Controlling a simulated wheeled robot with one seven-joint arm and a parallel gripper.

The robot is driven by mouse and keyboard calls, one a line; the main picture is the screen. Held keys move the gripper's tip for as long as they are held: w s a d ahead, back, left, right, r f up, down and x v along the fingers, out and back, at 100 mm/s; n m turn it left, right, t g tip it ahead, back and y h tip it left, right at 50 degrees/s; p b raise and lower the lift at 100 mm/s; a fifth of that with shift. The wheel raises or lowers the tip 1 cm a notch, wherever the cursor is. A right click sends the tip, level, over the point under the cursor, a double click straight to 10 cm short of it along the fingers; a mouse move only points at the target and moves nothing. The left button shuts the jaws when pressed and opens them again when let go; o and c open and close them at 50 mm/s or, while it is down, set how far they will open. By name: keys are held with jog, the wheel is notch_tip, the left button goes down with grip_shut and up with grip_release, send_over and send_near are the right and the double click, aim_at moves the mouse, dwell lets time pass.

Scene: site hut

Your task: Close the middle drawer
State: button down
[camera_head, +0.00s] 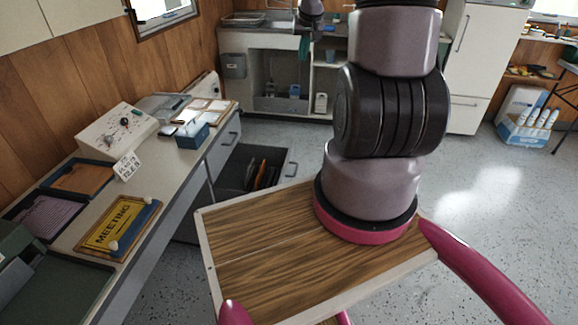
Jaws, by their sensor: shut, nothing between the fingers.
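The middle drawer (281,177) is pulled out to the right from under the desk, at the centre left of the head view. It is grey, with a dark inside holding several folders and an orange-brown item (262,174). Its handle is on the right end. The closed drawer above it (229,138) is flush with the desk. My gripper (312,25) is small and far off at the top of the view, near the sink in the picture and apart from the drawer. It looks shut and empty; its fingers are hard to make out. My arm hides part of the floor.
The desk (168,190) along the left carries trays, a MEETING sign (118,226), a control box (117,132) and a blue box (192,134). A sink counter (250,42) stands at the back, a white fridge (476,60) behind my arm.

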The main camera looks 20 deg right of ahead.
jog(key=w+d+f, duration=0.2)
jog(key=f, duration=0.6)
jog(key=w+d+f, duration=0.1)
jog(key=d+f, duration=0.2)
jog(key=f, duration=0.4)
jog(key=s+a+f+m+t+y, duration=0.1)
jog(key=s+f+y, duration=0.15)
jog(key=f, duration=1.35)
jog(key=s+a+f+m+t+y, duration=0.1)
jog(key=s+f, duration=0.3)
jog(key=f, duration=1.2)
jog(key=w+a+f, duration=0.5)
jog(key=w+f, duration=0.3)
jog(key=shift+a, duration=0.35)
jog(key=shift+w, duration=0.15)
